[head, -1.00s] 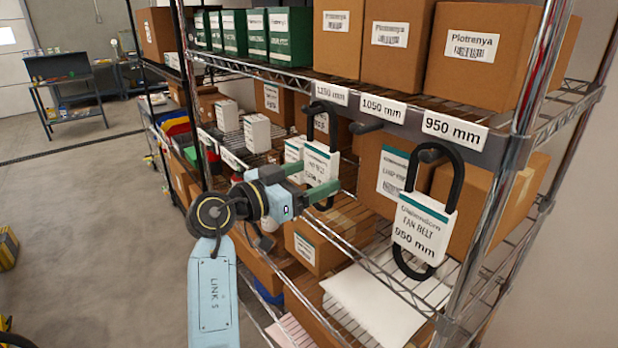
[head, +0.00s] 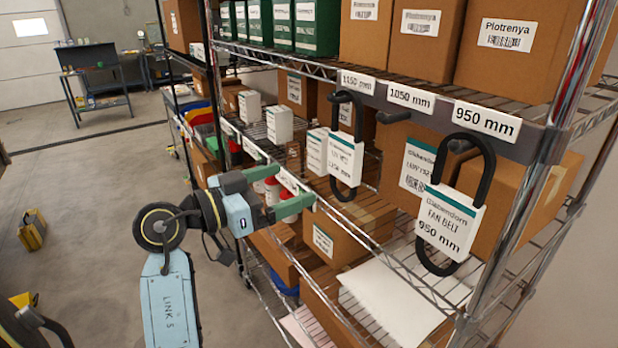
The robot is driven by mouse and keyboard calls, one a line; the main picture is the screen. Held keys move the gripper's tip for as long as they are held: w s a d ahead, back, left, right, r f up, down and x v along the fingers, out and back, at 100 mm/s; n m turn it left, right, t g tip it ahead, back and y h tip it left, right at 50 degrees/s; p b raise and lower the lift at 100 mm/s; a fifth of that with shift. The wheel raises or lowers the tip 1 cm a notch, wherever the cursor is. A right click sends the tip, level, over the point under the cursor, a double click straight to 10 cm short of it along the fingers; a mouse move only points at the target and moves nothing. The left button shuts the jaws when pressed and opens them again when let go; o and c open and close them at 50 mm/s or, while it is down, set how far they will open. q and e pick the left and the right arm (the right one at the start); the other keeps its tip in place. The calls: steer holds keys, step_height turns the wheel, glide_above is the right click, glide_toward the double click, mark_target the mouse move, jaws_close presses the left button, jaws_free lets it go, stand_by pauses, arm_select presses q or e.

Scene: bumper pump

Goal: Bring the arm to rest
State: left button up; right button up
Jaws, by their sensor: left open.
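My left gripper (head: 295,185) is in front of the shelf rack, its two green fingers spread apart with nothing between them. A fan belt in a white sleeve (head: 345,160) hangs from the rail to the right of the fingers, apart from them. Another fan belt, with a sleeve marked 950 mm (head: 449,222), hangs from a hook under the 950 mm label at the right. The hook under the 1050 mm label (head: 411,98) is empty. My right gripper is not in view.
The wire rack (head: 345,72) fills the middle and right, with cardboard boxes (head: 512,38) and green boxes (head: 318,28) on it. White and red containers (head: 271,190) stand just behind the gripper. The floor (head: 95,200) at left is mostly clear, with a yellow case (head: 32,230) on it.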

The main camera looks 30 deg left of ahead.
arm_select(q)
steer(key=v, duration=0.2)
steer(key=shift+s+a, duration=0.15)
steer(key=shift+s, duration=0.2)
